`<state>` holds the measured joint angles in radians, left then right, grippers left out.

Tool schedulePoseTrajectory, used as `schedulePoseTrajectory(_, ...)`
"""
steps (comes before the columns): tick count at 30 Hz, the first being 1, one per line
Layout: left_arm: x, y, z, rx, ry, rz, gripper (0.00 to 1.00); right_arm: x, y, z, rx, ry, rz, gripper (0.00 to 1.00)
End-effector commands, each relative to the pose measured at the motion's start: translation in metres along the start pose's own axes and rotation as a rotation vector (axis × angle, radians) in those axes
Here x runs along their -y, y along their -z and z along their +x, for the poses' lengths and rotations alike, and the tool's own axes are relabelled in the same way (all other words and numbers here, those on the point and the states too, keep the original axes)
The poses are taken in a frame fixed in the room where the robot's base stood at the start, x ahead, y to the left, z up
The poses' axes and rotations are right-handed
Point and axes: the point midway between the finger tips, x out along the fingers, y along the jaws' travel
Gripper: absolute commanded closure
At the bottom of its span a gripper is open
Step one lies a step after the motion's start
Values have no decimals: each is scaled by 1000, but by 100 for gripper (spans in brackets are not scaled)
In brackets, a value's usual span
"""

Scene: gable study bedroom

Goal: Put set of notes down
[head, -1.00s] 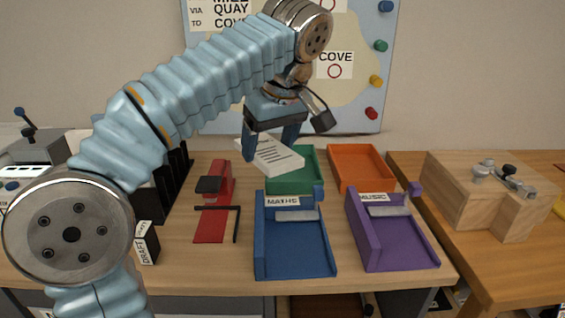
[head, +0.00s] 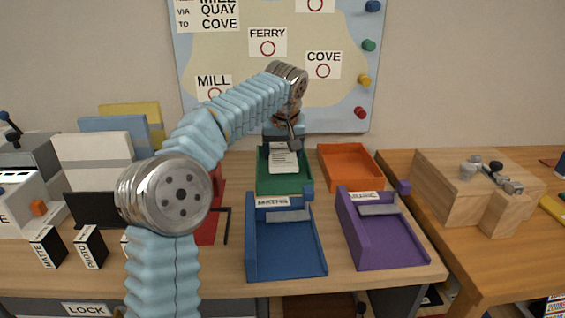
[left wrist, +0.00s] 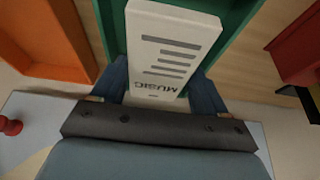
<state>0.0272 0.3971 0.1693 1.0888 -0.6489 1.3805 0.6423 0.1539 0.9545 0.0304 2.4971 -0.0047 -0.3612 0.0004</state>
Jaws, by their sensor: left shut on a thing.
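The set of notes (head: 284,158) is a white printed stack. In the left wrist view the notes (left wrist: 172,45) carry the word MUSIC and several grey lines. My left gripper (head: 284,138) is shut on the notes, its blue fingers at either side of them. It holds them over the green tray (head: 293,185) at the back of the desk; I cannot tell whether they touch its floor. The purple tray (head: 395,240) labelled MUSIC and the blue tray (head: 290,255) labelled MATHS stand in front and look empty of paper. My right gripper is out of view.
An orange tray (head: 350,168) stands right of the green one. Black boxes (head: 91,247) stand at the front left. A wooden block (head: 470,190) sits on the right table. A map board (head: 270,70) hangs behind.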

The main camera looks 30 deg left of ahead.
Motion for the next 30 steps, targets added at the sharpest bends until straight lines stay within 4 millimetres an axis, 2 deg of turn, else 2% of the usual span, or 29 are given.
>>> schedulePoseTrajectory(6, 0, 6, 19, 1, 1, -1, 65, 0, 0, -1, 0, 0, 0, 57)
schedulePoseTrajectory(11, 0, -6, 42, 2, 0, -1, 65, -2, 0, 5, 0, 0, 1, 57)
schedulePoseTrajectory(22, 0, -8, 48, 1, -1, -1, 65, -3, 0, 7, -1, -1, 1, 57)
schedulePoseTrajectory(23, 0, -8, 46, 1, -1, -1, 22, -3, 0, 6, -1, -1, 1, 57)
schedulePoseTrajectory(27, 0, -8, 46, 1, -1, -1, 1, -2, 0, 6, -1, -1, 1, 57)
schedulePoseTrajectory(30, 0, -8, 46, 1, -1, -1, 1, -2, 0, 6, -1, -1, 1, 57)
